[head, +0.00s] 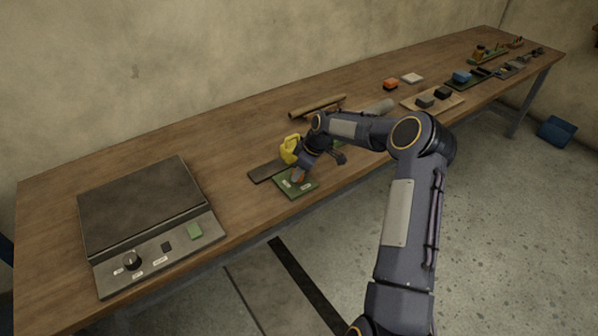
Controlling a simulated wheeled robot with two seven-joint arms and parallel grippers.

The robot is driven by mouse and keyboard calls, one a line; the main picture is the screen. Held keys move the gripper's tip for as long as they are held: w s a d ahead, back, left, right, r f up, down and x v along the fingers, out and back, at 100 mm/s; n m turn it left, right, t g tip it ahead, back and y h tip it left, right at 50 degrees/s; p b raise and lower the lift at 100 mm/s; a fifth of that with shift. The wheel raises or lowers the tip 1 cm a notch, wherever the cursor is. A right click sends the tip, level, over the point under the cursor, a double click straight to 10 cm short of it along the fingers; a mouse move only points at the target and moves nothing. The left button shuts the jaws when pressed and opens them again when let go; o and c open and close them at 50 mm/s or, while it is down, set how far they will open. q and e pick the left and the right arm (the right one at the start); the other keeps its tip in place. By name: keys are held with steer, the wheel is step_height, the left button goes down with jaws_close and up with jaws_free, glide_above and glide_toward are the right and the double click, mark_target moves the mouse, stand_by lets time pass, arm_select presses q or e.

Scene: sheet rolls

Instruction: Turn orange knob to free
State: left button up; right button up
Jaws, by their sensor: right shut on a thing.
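The orange knob (298,176) sits on a small green plate (284,190) with pale labels, near the front edge of the wooden table. My right gripper (300,171) is shut on the orange knob from above. The gripper and wrist cover most of the knob, so which label it points at cannot be read. My left gripper is not in view.
A grey flat device (143,205) with a black knob (131,261) stands at the left. A yellow object (290,148) is just behind my gripper. The table between device and plate is clear.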

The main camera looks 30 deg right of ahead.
steer(key=shift+n+g, duration=0.3)
steer(key=shift+n, duration=0.5)
steer(key=shift+d, duration=0.1)
steer(key=o, duration=1)
steer(key=b+v, duration=0.1)
steer(key=v, duration=0.6)
steer(key=shift+d+r, duration=0.25)
steer(key=shift+r, duration=0.05)
steer(key=shift+s, duration=0.1)
